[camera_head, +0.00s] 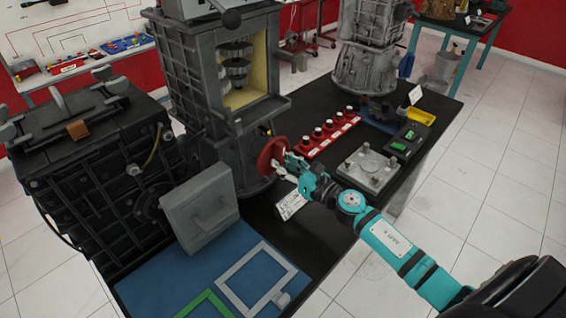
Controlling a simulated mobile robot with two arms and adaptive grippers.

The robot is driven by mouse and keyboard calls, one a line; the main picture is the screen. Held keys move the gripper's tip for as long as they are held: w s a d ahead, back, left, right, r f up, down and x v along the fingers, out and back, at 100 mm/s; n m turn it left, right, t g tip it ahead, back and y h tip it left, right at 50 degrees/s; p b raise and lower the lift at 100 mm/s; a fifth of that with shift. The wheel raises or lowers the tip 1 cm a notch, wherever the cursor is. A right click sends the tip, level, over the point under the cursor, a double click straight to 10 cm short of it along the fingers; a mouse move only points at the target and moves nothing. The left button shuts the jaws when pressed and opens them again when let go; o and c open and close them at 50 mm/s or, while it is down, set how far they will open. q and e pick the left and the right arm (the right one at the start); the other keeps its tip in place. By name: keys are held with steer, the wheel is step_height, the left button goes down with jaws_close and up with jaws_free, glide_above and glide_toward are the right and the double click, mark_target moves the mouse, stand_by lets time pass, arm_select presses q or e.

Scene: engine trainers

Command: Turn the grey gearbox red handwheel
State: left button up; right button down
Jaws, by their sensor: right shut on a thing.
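The grey gearbox (190,75) stands upright on the black table, with a yellow-edged opening that shows gears inside. Its red handwheel (268,153) sticks out low on its right side. My right arm comes in from the lower right, and my right gripper (284,160) is at the handwheel, shut on its rim. The fingers hide the right part of the wheel. My left gripper is not in view.
A dark engine block (95,170) stands at the left, with a grey box (200,208) beside it on a blue mat (150,285). A red strip (328,134) with several knobs, a grey plate (370,170) and a black box (410,142) lie near my right arm.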

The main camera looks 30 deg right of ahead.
steer(key=m+p, duration=0.1)
steer(key=m, duration=0.4)
steer(key=shift+a+r, duration=0.1)
steer(key=m+p, duration=0.2)
steer(key=m, duration=0.2)
steer(key=shift+a+r+m, duration=0.1)
steer(key=shift+m, duration=0.3)
steer(key=m+p, duration=0.2)
steer(key=m, duration=0.3)
steer(key=shift+r, duration=0.1)
steer(key=shift+m+p, duration=0.7)
steer(key=shift+m, duration=1.4)
steer(key=shift+s, duration=0.1)
steer(key=c, duration=1.2)
jaws_free()
steer(key=shift+c, duration=0.2)
